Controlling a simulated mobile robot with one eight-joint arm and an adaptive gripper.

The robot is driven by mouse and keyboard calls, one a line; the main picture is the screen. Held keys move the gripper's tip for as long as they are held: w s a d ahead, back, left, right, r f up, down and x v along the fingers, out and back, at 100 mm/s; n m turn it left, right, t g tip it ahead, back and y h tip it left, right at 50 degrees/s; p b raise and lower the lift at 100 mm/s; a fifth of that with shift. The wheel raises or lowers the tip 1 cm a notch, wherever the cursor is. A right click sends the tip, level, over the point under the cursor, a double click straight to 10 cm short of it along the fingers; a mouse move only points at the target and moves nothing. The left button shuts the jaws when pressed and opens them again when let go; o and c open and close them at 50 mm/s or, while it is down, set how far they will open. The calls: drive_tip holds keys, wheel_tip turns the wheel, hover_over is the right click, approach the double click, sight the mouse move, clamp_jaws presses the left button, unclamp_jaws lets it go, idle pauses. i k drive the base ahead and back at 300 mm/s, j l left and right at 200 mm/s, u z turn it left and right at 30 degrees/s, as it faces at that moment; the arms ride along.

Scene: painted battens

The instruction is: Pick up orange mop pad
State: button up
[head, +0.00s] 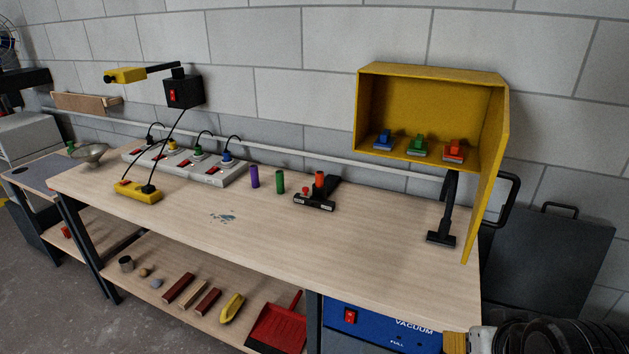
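An orange-red piece (454,150) with a pale base sits on the floor of the open yellow cabinet, at its right side. It is the orange item I take for the mop pad, though it is too small to be sure. A green piece (419,148) and a blue piece (383,140) of like shape stand to its left in the same cabinet (430,89). An orange cylinder (320,181) also stands on the workbench by a black tool. I cannot make out my gripper in the head view.
The cabinet's door stands open on the right, above the workbench (350,238). A black upright tool (443,225) stands below it. Purple (254,176) and green (280,182) cylinders and power strips lie left. A black ribbed part (550,337) fills the lower right. The bench's middle front is clear.

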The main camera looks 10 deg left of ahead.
sight(453, 152)
drive_tip(key=i+j+z, duration=0.25)
drive_tip(key=i+j, duration=0.3)
drive_tip(key=i+j+z, duration=0.25)
drive_tip(key=i+j, duration=0.3)
drive_tip(key=j, duration=0.15)
